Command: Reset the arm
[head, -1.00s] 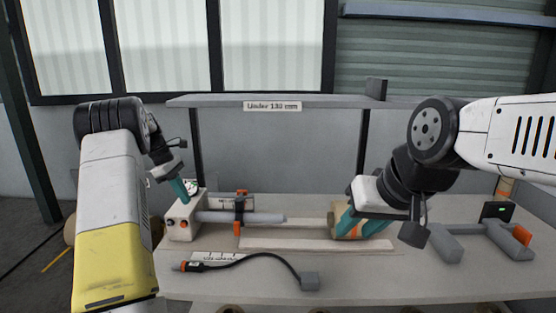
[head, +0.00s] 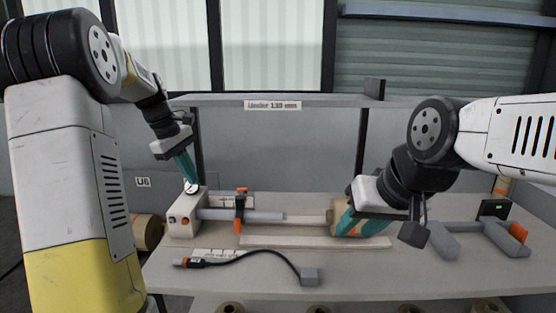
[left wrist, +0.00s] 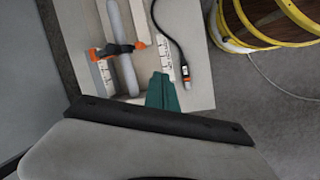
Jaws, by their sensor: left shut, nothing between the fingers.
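My left gripper (head: 190,180) is shut and empty, pointing down just above the white box (head: 181,218) at the left end of the spindle. Its teal fingers (left wrist: 162,92) are together in the left wrist view, over the bench edge. My right gripper (head: 358,220) has its teal fingers on either side of a kraft roll (head: 337,217), which is partly hidden by them. The roll is at the right end of the grey spindle (head: 265,217). An orange and black clamp (head: 240,212) stands across the spindle, also in the left wrist view (left wrist: 118,48).
A shelf (head: 225,99) labelled "Under 130 mm" spans the back. A black cable with an orange tip (head: 235,261) lies at the bench front. Grey brackets (head: 444,243) stand at the right. Several rolls stand below the bench. A yellow-rimmed barrel (left wrist: 262,25) shows in the left wrist view.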

